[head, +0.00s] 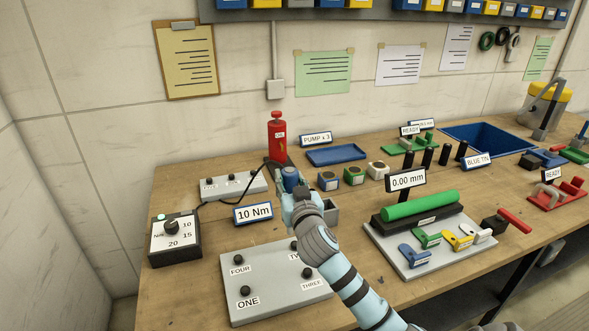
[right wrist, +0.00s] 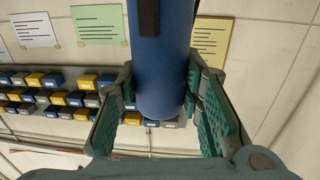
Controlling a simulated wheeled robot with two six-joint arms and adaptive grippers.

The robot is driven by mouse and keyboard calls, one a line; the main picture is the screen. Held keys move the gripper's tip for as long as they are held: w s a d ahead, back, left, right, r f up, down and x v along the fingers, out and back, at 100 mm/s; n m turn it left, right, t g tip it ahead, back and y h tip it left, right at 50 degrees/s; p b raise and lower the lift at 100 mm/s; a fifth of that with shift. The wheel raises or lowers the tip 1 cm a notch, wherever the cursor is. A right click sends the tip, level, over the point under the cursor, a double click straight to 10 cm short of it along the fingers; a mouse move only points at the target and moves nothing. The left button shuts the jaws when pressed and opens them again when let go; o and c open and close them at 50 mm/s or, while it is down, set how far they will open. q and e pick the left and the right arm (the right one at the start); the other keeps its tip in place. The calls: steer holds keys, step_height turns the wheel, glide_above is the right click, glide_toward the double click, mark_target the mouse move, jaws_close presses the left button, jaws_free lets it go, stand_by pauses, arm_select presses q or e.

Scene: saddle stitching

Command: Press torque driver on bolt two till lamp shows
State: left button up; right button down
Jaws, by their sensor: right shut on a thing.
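My right gripper (head: 291,196) is shut on the blue torque driver (head: 290,177). In the right wrist view, the driver (right wrist: 162,65) is a blue cylinder between the green finger pads (right wrist: 160,100). The driver's lower end is hidden in the head view. The grey bolt plate (head: 266,305) lies in front, with dark bolts by labels ONE, TWO, THREE and FOUR. Bolt two (head: 294,245) is partly covered by my right arm, and its label is cut off. The gripper is beyond the plate. My left gripper is not in view.
A dial box (head: 174,240) and a "10 Nm" sign (head: 253,213) stand left, with a black cable running behind. A grey box (head: 331,211) is close right of my gripper.

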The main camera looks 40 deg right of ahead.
steer(key=shift+w+d+r+m+g+h, duration=0.3)
steer(key=shift+d+r+m+h, duration=0.15)
steer(key=shift+d+r, duration=0.2)
steer(key=shift+d+h, duration=0.25)
steer(key=shift+s+f+b, duration=0.35)
steer(key=shift+f+b, duration=0.2)
steer(key=shift+b, duration=0.15)
step_height(320, 180, down, 5)
steer(key=b, duration=0.4)
steer(key=shift+w, duration=0.15)
steer(key=shift+f+b, duration=0.2)
steer(key=shift+b, duration=0.1)
steer(key=shift+r, duration=0.15)
steer(key=shift+a+f, duration=0.1)
steer(key=shift+f, duration=0.2)
steer(key=shift+r, duration=0.15)
